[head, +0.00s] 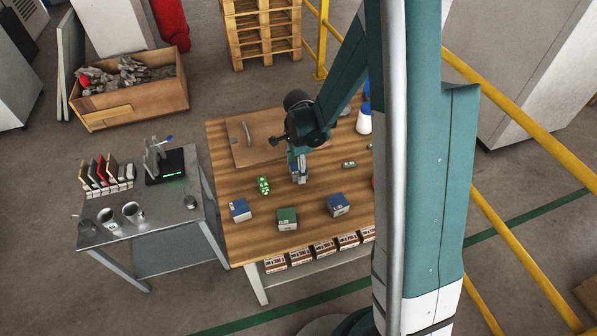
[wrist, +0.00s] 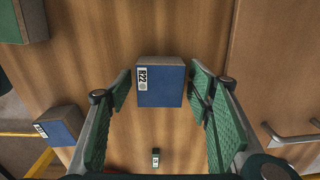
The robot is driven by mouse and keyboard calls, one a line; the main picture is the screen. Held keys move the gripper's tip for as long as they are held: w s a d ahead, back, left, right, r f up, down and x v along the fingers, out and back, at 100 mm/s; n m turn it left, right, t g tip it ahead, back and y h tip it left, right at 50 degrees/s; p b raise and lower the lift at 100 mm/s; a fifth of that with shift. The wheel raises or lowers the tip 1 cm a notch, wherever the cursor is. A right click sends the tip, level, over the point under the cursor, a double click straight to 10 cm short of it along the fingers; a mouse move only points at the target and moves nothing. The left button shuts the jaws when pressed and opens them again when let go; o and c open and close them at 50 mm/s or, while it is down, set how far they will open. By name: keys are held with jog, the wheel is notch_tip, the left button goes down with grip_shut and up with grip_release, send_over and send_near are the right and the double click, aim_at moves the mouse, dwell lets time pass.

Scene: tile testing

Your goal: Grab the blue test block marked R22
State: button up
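The blue test block marked R22 (wrist: 165,88) lies on the wooden tabletop near the middle of the wrist view. Its white R22 label is at the left of its blue face. My gripper (wrist: 161,92) is open, with its green-padded fingers on either side of the block. A gap shows between the block and each finger, and nothing is held. In the head view my gripper (head: 299,168) is low over the middle of the wooden table, and it largely hides whatever is under it.
Other blocks stand on the wooden table (head: 250,245): a blue one (head: 239,210), a green one (head: 287,219) and another blue one (head: 338,205). A small green object (head: 263,186) lies left of my gripper. A board with a handle (head: 258,138) lies behind.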

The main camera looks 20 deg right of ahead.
jog(key=c, duration=0.9)
jog(key=shift+r, duration=0.1)
jog(key=shift+c, duration=0.2)
jog(key=shift+r+p, duration=1.35)
jog(key=shift+r, duration=3.55)
